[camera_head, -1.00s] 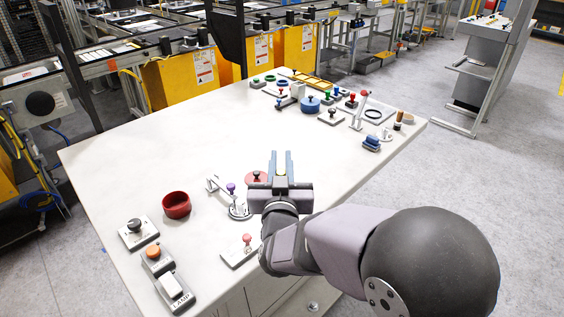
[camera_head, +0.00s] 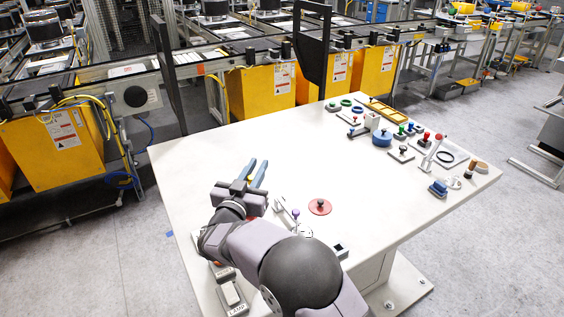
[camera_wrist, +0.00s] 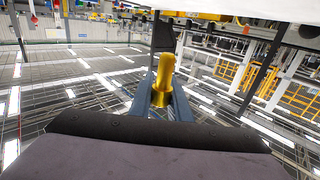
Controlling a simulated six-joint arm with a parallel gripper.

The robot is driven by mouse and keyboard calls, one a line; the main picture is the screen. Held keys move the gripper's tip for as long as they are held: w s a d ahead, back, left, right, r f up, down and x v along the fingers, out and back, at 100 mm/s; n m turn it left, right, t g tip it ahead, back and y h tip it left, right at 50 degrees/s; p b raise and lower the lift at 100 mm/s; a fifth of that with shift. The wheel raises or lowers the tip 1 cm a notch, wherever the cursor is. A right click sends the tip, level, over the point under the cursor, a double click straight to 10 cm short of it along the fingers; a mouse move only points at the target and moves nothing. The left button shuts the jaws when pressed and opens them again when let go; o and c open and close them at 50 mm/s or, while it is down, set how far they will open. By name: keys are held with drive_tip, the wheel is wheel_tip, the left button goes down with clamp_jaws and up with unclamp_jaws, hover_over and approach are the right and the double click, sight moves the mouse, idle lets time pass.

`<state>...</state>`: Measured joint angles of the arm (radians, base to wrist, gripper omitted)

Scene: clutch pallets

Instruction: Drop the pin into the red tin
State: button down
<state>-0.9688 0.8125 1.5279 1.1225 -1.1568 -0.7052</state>
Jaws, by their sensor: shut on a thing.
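My gripper (camera_head: 257,165) is held over the left part of the white table, its fingers pointing away from the head camera. It is shut on the pin (camera_wrist: 163,78), a gold-yellow piece with a rounded top that stands between the fingers in the wrist view. In the head view only a small yellow spot of the pin (camera_head: 249,178) shows between the finger bases. The red tin is not seen now; my gripper and forearm cover the part of the table where it stood in the earlier head view. I cannot tell how high the pin is above it.
A red disc with a dark knob (camera_head: 320,206) and a clamp with a purple knob (camera_head: 295,214) stand right of my gripper. A lamp switch block (camera_head: 232,297) is at the near left edge. Several parts crowd the far right, including a blue round piece (camera_head: 382,138). The table's middle is clear.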

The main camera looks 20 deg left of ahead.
drive_tip(key=shift+s+a+f, duration=0.2)
drive_tip(key=shift+s+a, duration=0.05)
drive_tip(key=shift+a, duration=0.4)
drive_tip(key=shift+f, duration=0.1)
drive_tip(key=shift+f+b, duration=2.4)
drive_tip(key=shift+f, duration=0.45)
drive_tip(key=c, duration=1.6)
unclamp_jaws()
drive_tip(key=shift+r, duration=0.1)
wheel_tip(320, 180, up, 10)
drive_tip(key=shift+f+b, duration=0.1)
drive_tip(key=shift+b, duration=0.2)
